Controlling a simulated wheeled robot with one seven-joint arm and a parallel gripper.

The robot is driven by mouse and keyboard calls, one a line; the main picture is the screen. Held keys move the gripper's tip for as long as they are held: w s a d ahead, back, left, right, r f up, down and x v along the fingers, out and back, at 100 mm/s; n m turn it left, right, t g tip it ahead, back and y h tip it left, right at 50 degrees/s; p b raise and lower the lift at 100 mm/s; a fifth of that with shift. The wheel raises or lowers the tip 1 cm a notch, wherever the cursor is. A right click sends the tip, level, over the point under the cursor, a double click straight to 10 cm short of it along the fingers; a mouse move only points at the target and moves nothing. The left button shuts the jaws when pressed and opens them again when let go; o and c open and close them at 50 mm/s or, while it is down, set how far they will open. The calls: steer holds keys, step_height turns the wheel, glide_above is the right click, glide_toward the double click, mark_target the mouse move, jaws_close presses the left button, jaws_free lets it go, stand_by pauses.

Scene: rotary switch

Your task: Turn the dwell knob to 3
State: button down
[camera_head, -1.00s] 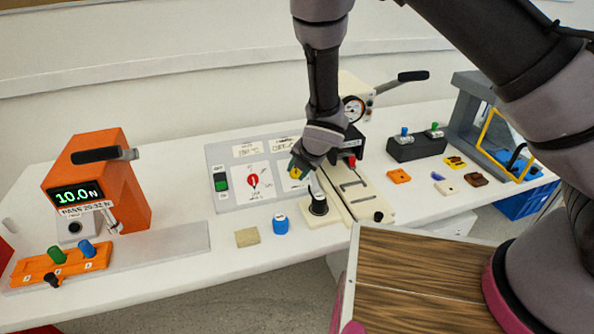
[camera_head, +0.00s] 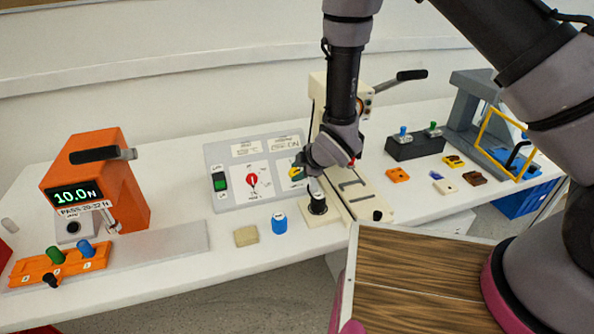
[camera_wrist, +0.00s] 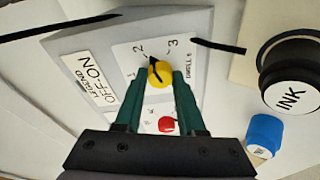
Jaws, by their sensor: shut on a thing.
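The dwell knob (camera_wrist: 159,75) is yellow with a black pointer. It sits on a white panel plate marked 1, 2, 3 and "DWELL s" in the wrist view. Its pointer aims up and slightly left, between the 2 and the 3. My gripper (camera_wrist: 160,78) has its two green fingers on either side of the knob, shut on it. In the head view my gripper (camera_head: 298,173) is at the right part of the grey control panel (camera_head: 213,157) and hides most of the knob.
A red knob (camera_head: 252,181) and a green switch (camera_head: 220,182) are on the same panel, left of my gripper. A black ink knob (camera_head: 318,204) and a blue cap (camera_head: 279,224) stand in front. A cream press (camera_head: 366,204) stands close on the right.

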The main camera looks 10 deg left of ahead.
steer(key=m+t, duration=0.1)
steer(key=m, duration=0.4)
steer(key=shift+s+f+m, duration=0.1)
steer(key=shift+m, duration=0.3)
steer(key=shift+s+m+t, duration=0.1)
steer(key=shift+m+t, duration=0.4)
steer(key=shift+m, duration=1.7)
steer(key=c, duration=0.5)
jaws_free()
